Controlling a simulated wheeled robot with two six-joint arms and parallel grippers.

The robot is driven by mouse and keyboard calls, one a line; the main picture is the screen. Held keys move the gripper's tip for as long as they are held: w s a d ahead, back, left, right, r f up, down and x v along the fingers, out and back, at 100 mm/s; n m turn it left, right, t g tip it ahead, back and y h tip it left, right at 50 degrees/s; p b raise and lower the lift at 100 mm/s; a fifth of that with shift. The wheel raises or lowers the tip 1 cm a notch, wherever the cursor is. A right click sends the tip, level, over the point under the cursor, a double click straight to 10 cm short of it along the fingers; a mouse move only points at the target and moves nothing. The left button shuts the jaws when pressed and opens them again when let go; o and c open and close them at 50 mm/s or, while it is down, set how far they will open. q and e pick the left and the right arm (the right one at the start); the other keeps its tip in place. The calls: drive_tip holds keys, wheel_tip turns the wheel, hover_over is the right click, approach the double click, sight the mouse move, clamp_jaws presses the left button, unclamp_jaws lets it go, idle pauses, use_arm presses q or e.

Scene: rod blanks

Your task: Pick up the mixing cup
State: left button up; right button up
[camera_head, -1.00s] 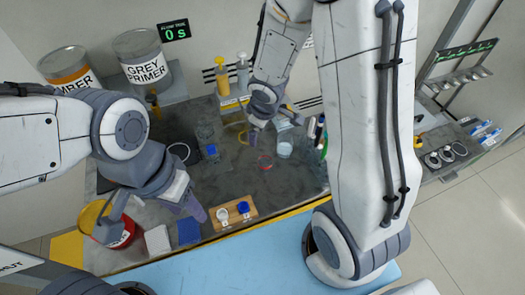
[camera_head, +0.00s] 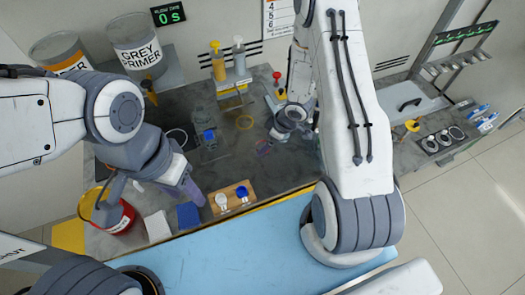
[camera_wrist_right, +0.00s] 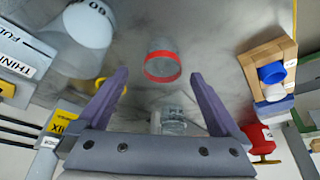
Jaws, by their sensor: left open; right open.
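A clear cup with a red rim (camera_wrist_right: 162,66), which I take to be the mixing cup, is ahead in the right wrist view. It appears between the fingertips, apart from them. My right gripper (camera_wrist_right: 160,84) is open and empty. In the head view my right gripper (camera_head: 270,146) is low over the grey worktop, and the wrist and fingers hide most of the cup there. My left gripper (camera_head: 188,189) is open and empty at the front left, beside the wooden block with caps. A second clear vessel (camera_wrist_right: 174,122) shows beyond the gripper base in the wrist view.
A wooden block (camera_head: 231,197) holds a white and a blue cap. A blue pad (camera_head: 189,215) and a red bucket (camera_head: 118,218) are at the front left.

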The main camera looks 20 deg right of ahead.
drive_tip(key=shift+x, duration=1.95)
drive_tip(key=shift+s, duration=0.2)
drive_tip(key=c, duration=1.4)
drive_tip(key=shift+r, duration=0.1)
